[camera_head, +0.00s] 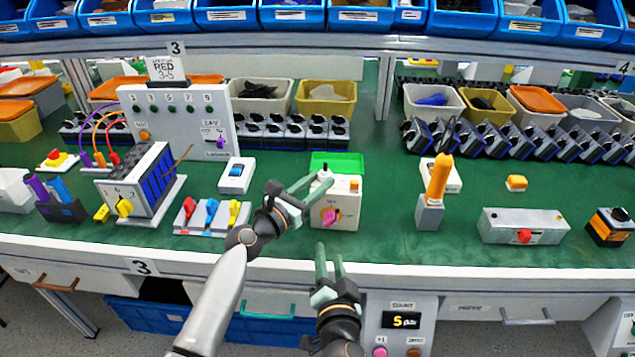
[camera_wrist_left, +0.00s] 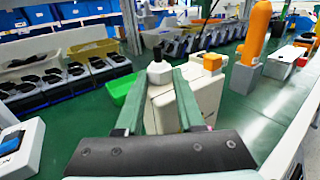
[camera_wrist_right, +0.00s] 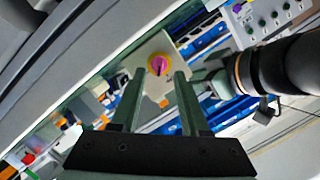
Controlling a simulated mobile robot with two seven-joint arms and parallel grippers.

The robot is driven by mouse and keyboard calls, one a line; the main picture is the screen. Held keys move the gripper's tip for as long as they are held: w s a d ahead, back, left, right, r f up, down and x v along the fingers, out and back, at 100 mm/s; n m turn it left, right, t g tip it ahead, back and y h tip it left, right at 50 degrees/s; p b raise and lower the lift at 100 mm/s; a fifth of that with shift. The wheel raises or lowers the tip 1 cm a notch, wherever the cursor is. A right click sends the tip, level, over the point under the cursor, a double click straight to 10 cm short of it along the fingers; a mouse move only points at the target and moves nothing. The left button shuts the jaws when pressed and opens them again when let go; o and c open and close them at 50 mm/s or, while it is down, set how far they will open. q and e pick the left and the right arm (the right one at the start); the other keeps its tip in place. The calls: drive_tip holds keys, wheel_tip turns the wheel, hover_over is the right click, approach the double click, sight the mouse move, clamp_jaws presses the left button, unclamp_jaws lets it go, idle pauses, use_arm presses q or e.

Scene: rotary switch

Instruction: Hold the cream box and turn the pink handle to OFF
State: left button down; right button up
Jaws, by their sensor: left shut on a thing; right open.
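The cream box (camera_head: 348,196) stands upright on the green bench mat in the head view, with a pink handle (camera_head: 331,216) on a yellow disc on its front face. My left gripper (camera_head: 318,180) is shut on the upper left part of the box; the left wrist view (camera_wrist_left: 160,82) shows the box between its fingers. My right gripper (camera_head: 329,252) is open and empty below and in front of the handle, apart from it. In the right wrist view the handle (camera_wrist_right: 158,65) shows between and beyond the fingertips. The position labels are too small to read.
A panel of red, blue and yellow switches (camera_head: 212,216) and a small blue-switch box (camera_head: 236,175) stand left of the cream box. A green bin (camera_head: 336,160) is behind it. An orange-handled device (camera_head: 438,182) stands to the right, with clear mat between.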

sight(332, 224)
drive_tip(key=shift+w+d, duration=0.1)
drive_tip(key=shift+w, duration=4.05)
clamp_jaws()
